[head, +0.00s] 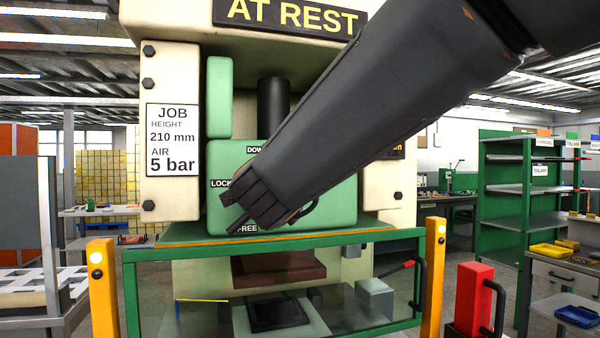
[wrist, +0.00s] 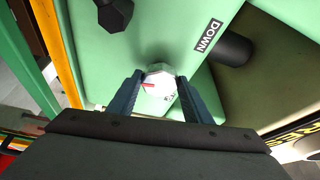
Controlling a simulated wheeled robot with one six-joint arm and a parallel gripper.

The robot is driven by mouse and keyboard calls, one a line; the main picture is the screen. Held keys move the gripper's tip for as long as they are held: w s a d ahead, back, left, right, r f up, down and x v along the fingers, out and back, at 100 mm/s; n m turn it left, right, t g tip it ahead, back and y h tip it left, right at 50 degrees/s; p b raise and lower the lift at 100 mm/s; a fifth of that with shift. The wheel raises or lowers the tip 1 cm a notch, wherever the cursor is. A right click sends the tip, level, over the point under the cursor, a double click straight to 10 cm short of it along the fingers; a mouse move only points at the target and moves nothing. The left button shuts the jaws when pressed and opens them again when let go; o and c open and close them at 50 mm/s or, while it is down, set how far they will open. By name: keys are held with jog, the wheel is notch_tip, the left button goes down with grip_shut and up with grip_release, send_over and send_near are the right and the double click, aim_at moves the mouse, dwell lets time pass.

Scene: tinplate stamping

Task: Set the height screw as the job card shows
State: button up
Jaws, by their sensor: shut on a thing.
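The job card (head: 172,140) on the press's left column reads height 210 mm and air 5 bar. In the wrist view the height screw (wrist: 160,82) shows as a pale faceted head with a red mark, on the green press slide (wrist: 160,45). My gripper (wrist: 160,90) has a finger on each side of this head and is shut on it. In the head view my gripper (head: 242,222) is in front of the green slide (head: 335,210), and my arm hides the screw. A dark display (head: 397,146) on the right column is mostly hidden, so its number cannot be read.
LOCK (head: 220,183), FREE (head: 247,228) and DOWN (wrist: 207,35) labels are on the slide. A black knob (wrist: 114,14) and a dark cylinder (wrist: 232,50) are near my fingers. A green-framed guard (head: 128,290) stands below, between yellow posts (head: 102,290). The sign (head: 292,15) reads AT REST.

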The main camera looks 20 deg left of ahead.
jog(key=shift+f, duration=0.65)
jog(key=o, duration=1)
jog(key=shift+o, duration=0.2)
jog(key=shift+r, duration=0.2)
jog(key=shift+r, duration=0.1)
jog(key=s+d+b, duration=0.1)
jog(key=s, duration=0.6)
jog(key=shift+s+d+f, duration=0.2)
jog(key=shift+s+f, duration=0.1)
